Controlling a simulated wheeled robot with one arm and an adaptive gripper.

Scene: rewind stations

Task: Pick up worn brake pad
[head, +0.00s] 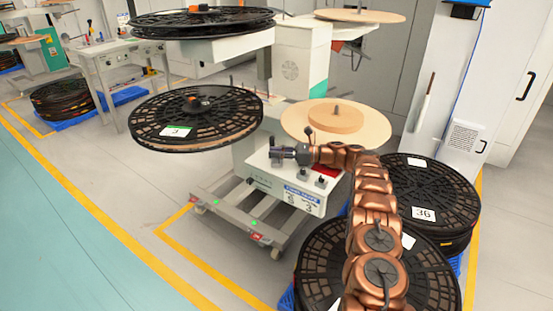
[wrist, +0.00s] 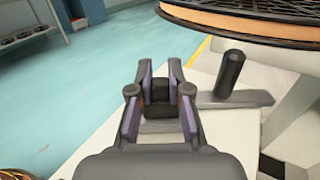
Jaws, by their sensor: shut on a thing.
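My gripper (wrist: 160,85) is shut on a small dark block, the worn brake pad (wrist: 158,97), which sits between the two purple-lined fingers in the wrist view. The pad looks black with a dark brownish lower part. In the head view my gripper (head: 276,153) is at the top left of the white control box (head: 290,187), below the pale wooden disc. The pad is too small to make out there. I cannot tell whether the pad still touches the surface under it.
A black upright handle (wrist: 229,73) on a grey bar stands just right of the fingers. A large black reel (head: 196,117) overhangs to the left, and a wooden disc (head: 368,130) is above. Reel stacks (head: 437,190) stand at the right. Open floor (head: 60,220) lies left.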

